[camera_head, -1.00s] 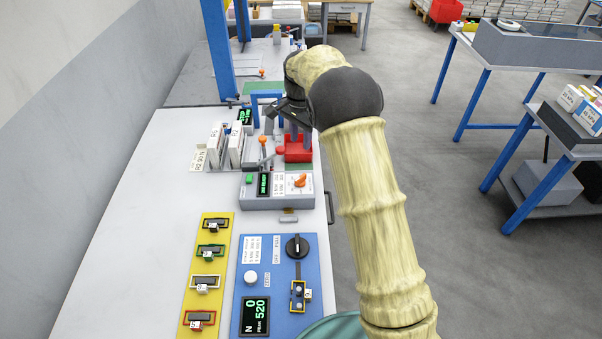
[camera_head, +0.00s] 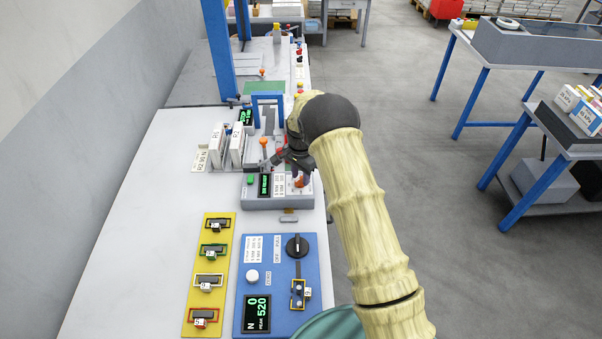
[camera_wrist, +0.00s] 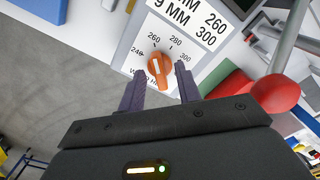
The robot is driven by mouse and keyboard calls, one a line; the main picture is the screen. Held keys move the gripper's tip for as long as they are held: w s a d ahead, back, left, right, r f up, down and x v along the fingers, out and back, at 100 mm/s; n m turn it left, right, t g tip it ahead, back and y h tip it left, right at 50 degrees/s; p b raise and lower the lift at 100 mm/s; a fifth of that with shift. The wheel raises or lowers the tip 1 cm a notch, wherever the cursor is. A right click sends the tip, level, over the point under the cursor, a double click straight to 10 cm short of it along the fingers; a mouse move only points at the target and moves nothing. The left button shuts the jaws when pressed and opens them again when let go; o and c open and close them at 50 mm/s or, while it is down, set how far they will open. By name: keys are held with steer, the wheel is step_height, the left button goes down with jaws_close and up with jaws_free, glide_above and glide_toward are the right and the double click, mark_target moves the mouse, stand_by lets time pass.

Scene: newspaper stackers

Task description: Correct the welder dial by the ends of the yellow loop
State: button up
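The welder dial (camera_wrist: 156,73) is an orange knob on a white scale marked 240, 260, 280 and 300. In the head view my gripper (camera_head: 287,160) is over the right end of the grey welder box (camera_head: 262,202) and partly covers the dial. The yellow loop (camera_head: 298,293) sits on the blue tester (camera_head: 280,270), whose display (camera_head: 257,314) reads 0 and peak 520.
A yellow board (camera_head: 199,265) with several coloured loops lies left of the tester. A label (camera_wrist: 190,28) beside the dial lists MM values with 260 and 300. A red ball-ended lever (camera_wrist: 275,94) stands close right of my fingers. The left bench (camera_head: 130,230) is clear.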

jaws_close()
steer(key=shift+n, duration=0.4)
steer(key=n+b, duration=0.2)
steer(key=n, duration=0.2)
steer(key=shift+n+b, duration=0.6)
steer(key=shift+n, duration=1.5)
jaws_free()
